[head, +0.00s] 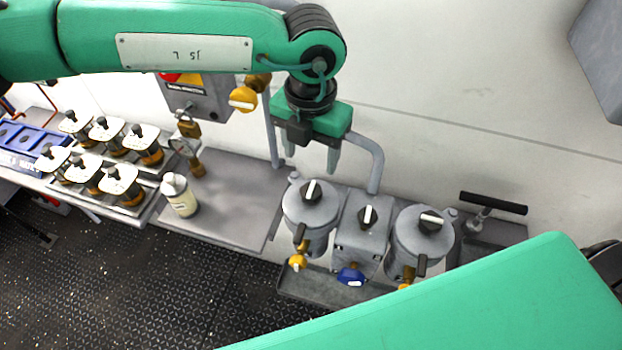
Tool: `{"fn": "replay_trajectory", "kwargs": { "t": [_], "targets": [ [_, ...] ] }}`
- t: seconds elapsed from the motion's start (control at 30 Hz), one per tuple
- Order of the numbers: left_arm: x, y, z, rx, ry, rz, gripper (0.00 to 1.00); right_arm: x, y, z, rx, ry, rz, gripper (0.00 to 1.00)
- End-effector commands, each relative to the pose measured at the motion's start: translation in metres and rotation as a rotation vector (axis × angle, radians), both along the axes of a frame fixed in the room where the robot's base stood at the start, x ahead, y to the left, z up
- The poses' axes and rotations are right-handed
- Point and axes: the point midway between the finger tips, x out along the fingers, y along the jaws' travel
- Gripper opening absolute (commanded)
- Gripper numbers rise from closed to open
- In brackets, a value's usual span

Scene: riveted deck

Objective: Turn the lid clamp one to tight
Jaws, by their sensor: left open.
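Two grey canisters stand side by side, and each has a round lid with a dark knob bearing a pale bar on top. The left canister's knob (311,191) and the right canister's knob (430,222) are both in plain sight. No number is readable on either, so I cannot tell from markings which is lid clamp one. My left gripper (307,160) is open and empty, fingers pointing down, above and behind the left canister (306,212) in the picture, apart from its knob. My right gripper is out of view.
A grey box with a similar knob (367,216) stands between the canisters. Yellow knobs (297,262) and a blue knob (351,276) sit in front. A black T-handle (493,203) is at right. A bottle (179,195) stands left on the bench, whose middle is clear.

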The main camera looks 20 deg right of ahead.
Motion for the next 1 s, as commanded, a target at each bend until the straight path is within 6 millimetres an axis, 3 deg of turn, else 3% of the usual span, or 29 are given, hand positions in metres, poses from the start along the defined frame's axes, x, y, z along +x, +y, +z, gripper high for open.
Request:
{"fn": "replay_trajectory", "kwargs": {
  "t": [0.3,0.5,0.87,0.9,1.0],
  "targets": [
    [-0.001,0.000,-0.063,-0.001,0.004,-0.002,0.61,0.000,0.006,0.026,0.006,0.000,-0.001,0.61],
    [-0.001,-0.001,-0.088,-0.002,0.002,-0.002,0.61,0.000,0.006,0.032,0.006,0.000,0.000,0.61],
    [-0.001,-0.001,-0.096,-0.003,0.001,-0.002,0.61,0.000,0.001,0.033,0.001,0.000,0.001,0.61],
    [-0.001,0.000,-0.096,-0.003,0.001,-0.002,0.59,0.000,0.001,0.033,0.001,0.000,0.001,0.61],
    [-0.001,0.000,-0.096,-0.003,0.001,-0.002,0.40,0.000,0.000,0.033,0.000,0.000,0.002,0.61]
  ]
}}
